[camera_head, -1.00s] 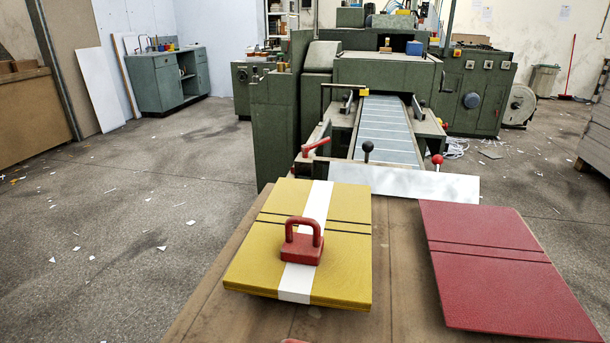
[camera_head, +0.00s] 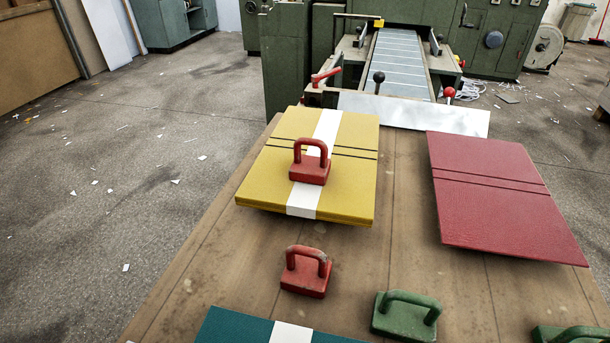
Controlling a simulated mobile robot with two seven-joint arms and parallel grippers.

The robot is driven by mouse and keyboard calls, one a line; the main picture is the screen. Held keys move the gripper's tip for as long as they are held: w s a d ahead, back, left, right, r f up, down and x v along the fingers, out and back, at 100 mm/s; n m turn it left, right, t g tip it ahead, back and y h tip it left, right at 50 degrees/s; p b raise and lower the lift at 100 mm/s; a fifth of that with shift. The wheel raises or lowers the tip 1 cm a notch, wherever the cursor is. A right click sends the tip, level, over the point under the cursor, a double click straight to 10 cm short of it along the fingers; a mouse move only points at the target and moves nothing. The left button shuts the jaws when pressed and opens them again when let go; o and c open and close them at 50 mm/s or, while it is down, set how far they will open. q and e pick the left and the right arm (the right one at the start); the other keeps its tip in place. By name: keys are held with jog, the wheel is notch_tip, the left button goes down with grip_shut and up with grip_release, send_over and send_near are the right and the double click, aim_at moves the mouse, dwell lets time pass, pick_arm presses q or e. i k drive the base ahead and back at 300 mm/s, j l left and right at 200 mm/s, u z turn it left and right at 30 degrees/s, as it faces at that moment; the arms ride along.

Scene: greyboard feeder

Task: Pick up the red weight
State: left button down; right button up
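One red weight (camera_head: 310,168) with a loop handle sits on the white band of the yellow board stack (camera_head: 262,180). A second red weight (camera_head: 305,280) of the same shape stands on the bare table (camera_head: 215,262), nearer to me, between the yellow stack and a teal board (camera_head: 232,328). Neither of my grippers shows in the head view.
A green weight (camera_head: 405,318) stands right of the near red weight, and another green weight (camera_head: 572,335) is cut off at the bottom right. A red board (camera_head: 505,205) lies at the right. The feeder's conveyor (camera_head: 398,70) is beyond the table. Bare table surrounds the near red weight.

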aim_at(307, 272)
jog(key=i+j+z, duration=0.2)
jog(key=j+z, duration=0.25)
jog(key=i+j+z, duration=0.15)
jog(key=j+z, duration=1.15)
jog(key=j, duration=0.15)
